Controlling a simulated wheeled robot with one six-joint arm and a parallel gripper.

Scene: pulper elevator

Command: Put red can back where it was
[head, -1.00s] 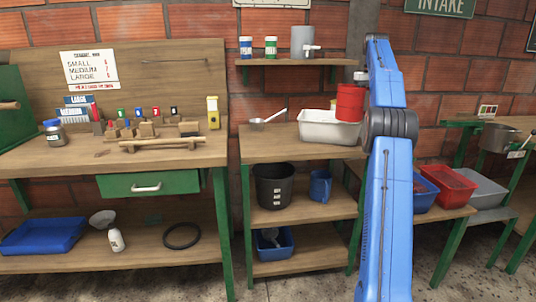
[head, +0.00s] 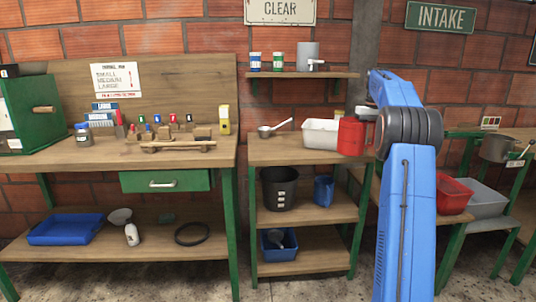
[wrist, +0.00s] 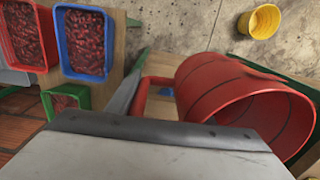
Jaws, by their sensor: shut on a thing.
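The red can (head: 352,137) shows in the head view beside my blue arm, in front of the right end of the white tub. I cannot tell whether it touches the bench there. In the wrist view the red can (wrist: 235,100) lies across the right side, with its open mouth toward the lower right. My gripper (wrist: 137,105) is shut on the can's red handle; its near finger fills the bottom of the wrist view. In the head view my gripper is largely hidden behind the arm.
The white tub (head: 318,138) and a ladle (head: 272,129) stand on the middle bench (head: 270,152). Below are a black bucket (head: 279,190) and a blue jug (head: 323,190). A red bin (head: 455,194) stands right of my arm. A yellow cup (wrist: 263,20) shows in the wrist view.

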